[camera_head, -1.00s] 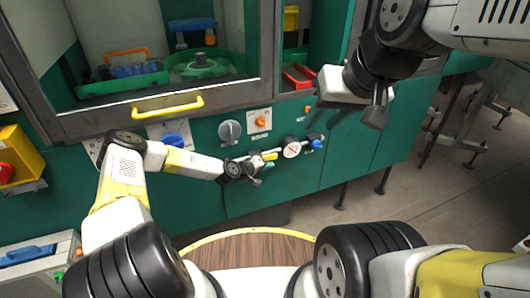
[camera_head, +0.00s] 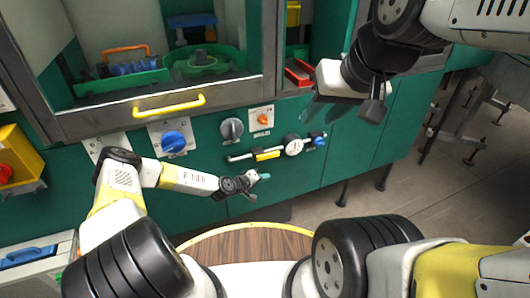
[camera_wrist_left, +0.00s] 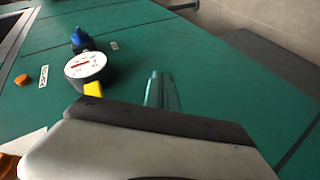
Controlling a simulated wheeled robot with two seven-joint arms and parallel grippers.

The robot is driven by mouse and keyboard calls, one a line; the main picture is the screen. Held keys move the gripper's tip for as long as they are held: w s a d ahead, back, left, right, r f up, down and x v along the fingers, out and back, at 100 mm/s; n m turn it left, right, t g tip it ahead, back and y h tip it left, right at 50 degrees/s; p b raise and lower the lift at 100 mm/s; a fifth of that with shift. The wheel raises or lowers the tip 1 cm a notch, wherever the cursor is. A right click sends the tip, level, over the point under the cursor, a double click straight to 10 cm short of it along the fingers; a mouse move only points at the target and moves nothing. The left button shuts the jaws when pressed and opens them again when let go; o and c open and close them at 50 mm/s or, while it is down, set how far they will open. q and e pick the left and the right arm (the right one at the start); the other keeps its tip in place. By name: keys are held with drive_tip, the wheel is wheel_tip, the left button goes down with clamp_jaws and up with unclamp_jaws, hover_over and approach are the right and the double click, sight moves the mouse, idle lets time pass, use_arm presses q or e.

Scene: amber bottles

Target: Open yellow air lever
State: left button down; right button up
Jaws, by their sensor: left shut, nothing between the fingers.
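The yellow air lever (camera_head: 268,155) sits on a short pipe on the green cabinet front, left of a round white gauge (camera_head: 293,145). It looks roughly in line with the pipe. In the left wrist view only a bit of the yellow lever (camera_wrist_left: 93,89) shows below the gauge (camera_wrist_left: 86,66); my gripper body hides the rest. My left gripper (camera_head: 264,176) is shut and empty, just below the lever and apart from it. Its teal fingertips show in the left wrist view (camera_wrist_left: 158,90). My right gripper (camera_head: 345,100) hangs at the upper right, away from the lever; its finger opening is unclear.
A blue knob (camera_head: 319,141) is right of the gauge. Above are a grey rotary switch (camera_head: 231,129), an orange knob (camera_head: 264,119) and a blue switch (camera_head: 173,141). A yellow handle (camera_head: 168,106) crosses the window frame. A round wooden table (camera_head: 245,244) stands below.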

use_arm(q)
drive_tip(key=s+a+f, duration=0.1)
drive_tip(key=a, duration=0.1)
drive_tip(key=s+a+f, duration=0.1)
drive_tip(key=s+a, duration=0.1)
drive_tip(key=shift+s+f, duration=0.15)
drive_tip(key=shift+s, duration=0.15)
